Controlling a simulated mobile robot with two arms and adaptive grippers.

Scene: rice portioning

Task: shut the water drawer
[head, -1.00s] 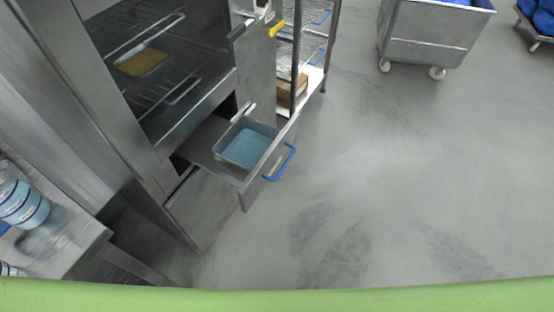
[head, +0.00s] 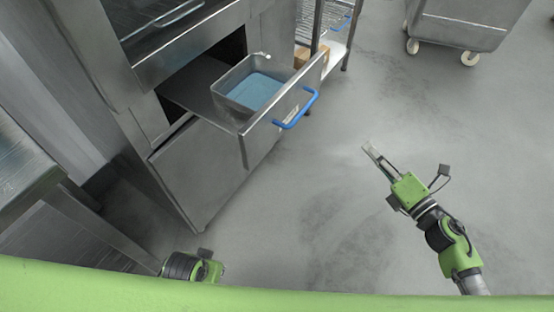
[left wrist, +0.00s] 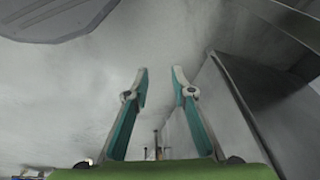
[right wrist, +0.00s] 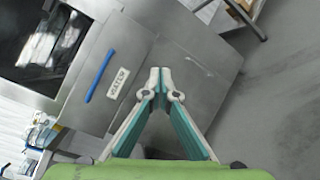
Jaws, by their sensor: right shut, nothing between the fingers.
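The water drawer (head: 247,138) is pulled out of the steel cabinet, with a blue bar handle (head: 296,109) on its front. A metal pan of blue water (head: 254,92) sits in it. In the right wrist view the drawer front shows a WATER label (right wrist: 119,83) beside the blue handle (right wrist: 100,76). My right gripper (head: 367,147) is shut and empty, to the right of the drawer and apart from the handle. It also shows shut in the right wrist view (right wrist: 160,72). My left gripper (left wrist: 160,76) is open and empty in the left wrist view; its fingers are hidden in the head view.
A steel table (head: 22,165) is at the left. The floor right of the drawer is clear.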

